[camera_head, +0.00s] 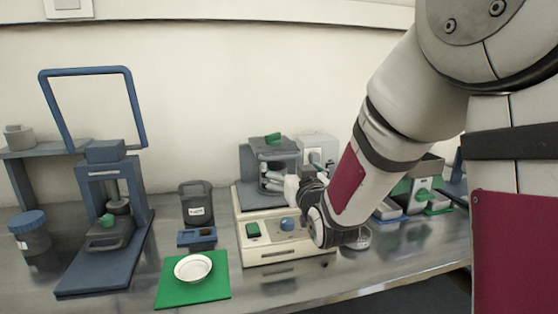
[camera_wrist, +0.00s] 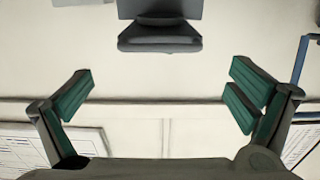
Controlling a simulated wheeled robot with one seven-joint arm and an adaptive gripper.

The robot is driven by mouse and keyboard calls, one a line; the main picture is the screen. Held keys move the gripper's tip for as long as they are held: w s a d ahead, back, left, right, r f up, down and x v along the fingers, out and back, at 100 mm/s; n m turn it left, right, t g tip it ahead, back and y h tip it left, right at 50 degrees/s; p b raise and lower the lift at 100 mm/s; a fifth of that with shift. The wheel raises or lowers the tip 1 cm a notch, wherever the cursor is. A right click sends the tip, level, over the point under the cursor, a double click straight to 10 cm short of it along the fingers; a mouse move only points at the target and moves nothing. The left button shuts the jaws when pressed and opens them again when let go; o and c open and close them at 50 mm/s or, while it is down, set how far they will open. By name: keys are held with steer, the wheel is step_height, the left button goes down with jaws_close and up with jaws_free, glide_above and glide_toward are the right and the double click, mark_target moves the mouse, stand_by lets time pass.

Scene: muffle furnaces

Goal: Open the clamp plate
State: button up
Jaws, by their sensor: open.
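A grey clamp device stands on a cream base (camera_head: 278,250) with a green button and a blue knob. Its dark grey top plate (camera_head: 276,150), which looks like the clamp plate, lies roughly level and carries a green handle (camera_head: 273,138). My gripper (camera_head: 296,188) is beside the device's right front, partly hidden by my forearm. In the wrist view my gripper (camera_wrist: 162,85) is open, its green-padded fingers wide apart with nothing between them. A dark grey part (camera_wrist: 160,38) shows ahead at the top centre; I cannot tell which part it is.
Left are a blue press (camera_head: 103,200) with a tall handle frame, a dark container (camera_head: 196,203) and a white dish (camera_head: 193,267) on a green mat (camera_head: 165,292). A grey box (camera_head: 318,148) stands behind my gripper. Bare metal bench shows at the front.

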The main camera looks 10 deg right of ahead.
mark_target(283, 158)
steer(key=w, duration=0.9)
steer(key=shift+c, duration=0.2)
